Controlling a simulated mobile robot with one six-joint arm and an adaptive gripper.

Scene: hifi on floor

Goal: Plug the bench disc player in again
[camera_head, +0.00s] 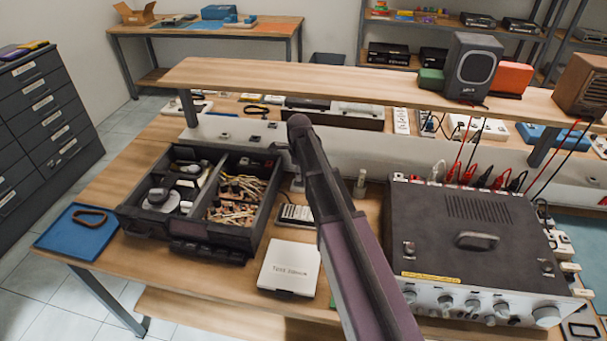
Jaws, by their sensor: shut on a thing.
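My arm's dark, purplish link rises from the bottom edge to the bench's upright back panel. My gripper (283,149) is at its far end, mostly hidden by the arm; only a dark part shows beside the panel. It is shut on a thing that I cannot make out. Small dark sockets or fittings (225,137) sit along the pale back panel (215,127). A low dark and silver unit (345,116) lies behind the panel, under the raised shelf; I cannot tell whether it is the disc player. No plug or mains cord can be made out.
A large grey instrument (470,215) with knobs and red and black leads stands right of my arm. A dark two-part parts tray (205,225), a white box (290,268) and a blue tray (75,232) lie left. A raised shelf (330,80) overhangs the panel.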

